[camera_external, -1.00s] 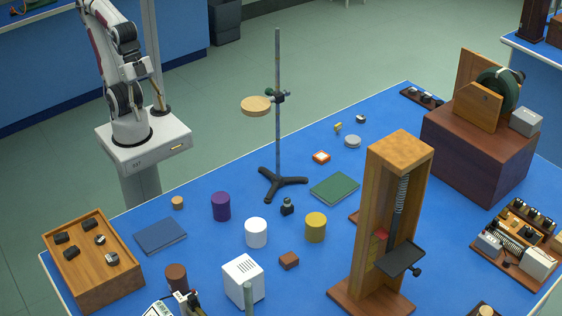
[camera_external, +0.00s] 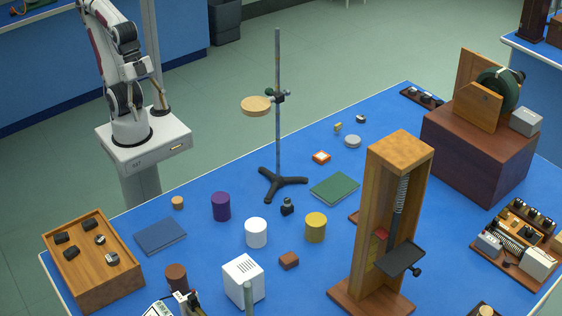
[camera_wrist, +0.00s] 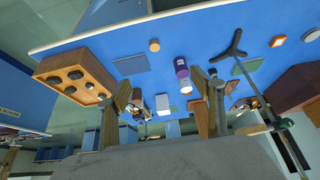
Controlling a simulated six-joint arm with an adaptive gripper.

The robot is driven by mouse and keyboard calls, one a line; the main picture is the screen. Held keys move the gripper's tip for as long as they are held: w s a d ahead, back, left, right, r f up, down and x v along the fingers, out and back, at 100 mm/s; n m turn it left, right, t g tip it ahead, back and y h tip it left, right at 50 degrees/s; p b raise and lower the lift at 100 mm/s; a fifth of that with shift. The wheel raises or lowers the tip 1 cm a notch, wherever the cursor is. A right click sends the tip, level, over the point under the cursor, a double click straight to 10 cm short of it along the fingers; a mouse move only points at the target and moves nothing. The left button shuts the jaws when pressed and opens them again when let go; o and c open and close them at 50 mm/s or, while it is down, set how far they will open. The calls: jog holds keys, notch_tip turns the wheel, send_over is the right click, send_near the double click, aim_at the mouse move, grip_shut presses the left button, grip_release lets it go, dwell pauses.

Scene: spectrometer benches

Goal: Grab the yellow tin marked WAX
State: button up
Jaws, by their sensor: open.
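The yellow tin (camera_external: 315,228) stands upright on the blue bench in the external view, right of a white tin (camera_external: 256,232). No lettering can be read on it. In the wrist view, a small yellowish patch beside the right finger may be this tin, but I cannot be sure. My gripper (camera_wrist: 163,86) shows in the wrist view with its two fingers wide apart and nothing between them at close range. The white tin and a purple tin (camera_wrist: 181,66) show beyond the fingers. My arm is at the back left, well away from the yellow tin.
A white box (camera_external: 243,283) stands in front.

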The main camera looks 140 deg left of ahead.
jog(key=w+a+r+n+y, duration=0.1)
jog(key=w+a+r+n, duration=0.1)
jog(key=w, duration=0.5)
jog(key=w+a+r+n, duration=0.1)
jog(key=w+a+r, duration=0.15)
jog(key=w, duration=0.45)
jog(key=n+g+y, duration=0.2)
jog(key=n+y, duration=0.2)
jog(key=n, duration=0.4)
send_over(312, 218)
jog(key=s+d, duration=0.2)
jog(key=d, duration=0.1)
notch_tip(312, 218, down, 22)
jog(key=f, duration=0.1)
jog(key=shift+w+a+f, duration=0.2)
jog(key=shift+a+f, duration=0.1)
jog(key=shift+x, duration=1.35)
jog(key=shift+f, duration=0.1)
